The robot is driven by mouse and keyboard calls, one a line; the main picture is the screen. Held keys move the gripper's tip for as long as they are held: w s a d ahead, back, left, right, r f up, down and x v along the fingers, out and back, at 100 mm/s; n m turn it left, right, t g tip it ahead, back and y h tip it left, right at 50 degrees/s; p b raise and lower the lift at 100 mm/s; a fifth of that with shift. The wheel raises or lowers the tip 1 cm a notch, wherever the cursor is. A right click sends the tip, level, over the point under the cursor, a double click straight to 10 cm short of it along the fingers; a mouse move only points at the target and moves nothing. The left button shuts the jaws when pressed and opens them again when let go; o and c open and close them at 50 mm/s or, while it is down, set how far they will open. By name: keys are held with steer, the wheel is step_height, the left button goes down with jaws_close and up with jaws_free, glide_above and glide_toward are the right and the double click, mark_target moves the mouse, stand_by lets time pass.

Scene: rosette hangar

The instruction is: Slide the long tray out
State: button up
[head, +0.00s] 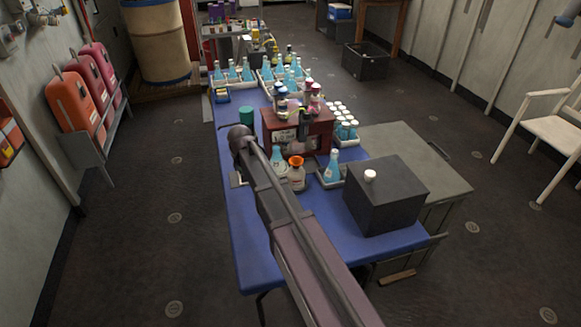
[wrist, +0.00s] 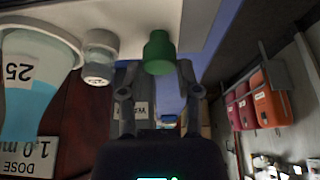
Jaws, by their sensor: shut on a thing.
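A green jar (head: 246,115) stands out just past the end of my arm in the head view. In the wrist view the green jar (wrist: 158,54) is between the fingertips of my gripper (wrist: 158,68), which is shut on it. A pale tray-like surface (wrist: 195,20) shows behind the jar. I cannot tell which tray is the long one. A small tray (head: 331,181) holds a blue bottle beside the red-brown box (head: 268,118).
The blue table (head: 245,265) also bears a dark box (head: 388,195) at the front right and trays of blue bottles at the back. A flask (wrist: 30,65) and a small clear vial (wrist: 99,58) are close left of my gripper. Orange and pink cans (head: 76,101) stand along the left wall.

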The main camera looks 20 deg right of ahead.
steer(key=shift+a, duration=1.45)
steer(key=o, duration=0.9)
steer(key=shift+c, duration=0.2)
step_height(320, 180, up, 7)
steer(key=p, duration=0.7)
